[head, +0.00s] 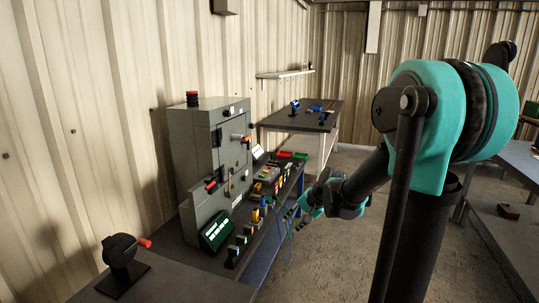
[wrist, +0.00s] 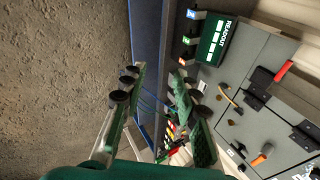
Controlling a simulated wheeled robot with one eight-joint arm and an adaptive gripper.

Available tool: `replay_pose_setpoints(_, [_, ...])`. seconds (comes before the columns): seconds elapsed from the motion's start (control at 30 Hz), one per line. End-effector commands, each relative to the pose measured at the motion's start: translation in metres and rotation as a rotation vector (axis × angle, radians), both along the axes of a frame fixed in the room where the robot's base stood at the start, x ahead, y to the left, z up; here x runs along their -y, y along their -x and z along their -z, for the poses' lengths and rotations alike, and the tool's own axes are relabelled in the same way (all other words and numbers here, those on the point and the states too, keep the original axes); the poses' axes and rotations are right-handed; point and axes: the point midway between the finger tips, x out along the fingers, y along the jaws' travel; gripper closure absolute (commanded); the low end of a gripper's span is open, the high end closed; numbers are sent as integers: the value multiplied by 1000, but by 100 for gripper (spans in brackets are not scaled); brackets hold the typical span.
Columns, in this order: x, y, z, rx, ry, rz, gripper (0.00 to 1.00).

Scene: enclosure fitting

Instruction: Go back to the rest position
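My gripper (head: 300,210) hangs off the front edge of the workbench in the head view, at the end of my teal and black arm. In the wrist view my gripper (wrist: 158,92) has its two fingers spread apart, with nothing between them. The grey enclosure (head: 212,150) stands upright on the bench to the left of my gripper, and it also shows in the wrist view (wrist: 262,70). A green readout box (head: 216,232) sits at the enclosure's foot; it also shows in the wrist view (wrist: 212,38).
Several small coloured parts (head: 256,214) line the bench's front, with thin blue cables near the edge. A black stand with a red handle (head: 122,250) is on the near table. Another table (head: 300,116) stands behind. The concrete floor (head: 330,250) beside the bench is clear.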

Motion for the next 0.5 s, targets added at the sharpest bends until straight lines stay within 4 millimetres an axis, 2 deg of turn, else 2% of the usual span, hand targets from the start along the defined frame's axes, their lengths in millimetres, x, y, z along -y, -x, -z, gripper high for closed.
replay_pose_setpoints(0.03, [10, 24, 5, 17, 59, -34, 70])
replay_pose_setpoints(0.3, [65, 134, 41, 88, 390, -251, 70])
replay_pose_setpoints(0.4, [83, 167, 54, 98, 494, -324, 70])
replay_pose_setpoints(0.5, [96, 191, 65, 104, 570, -380, 70])
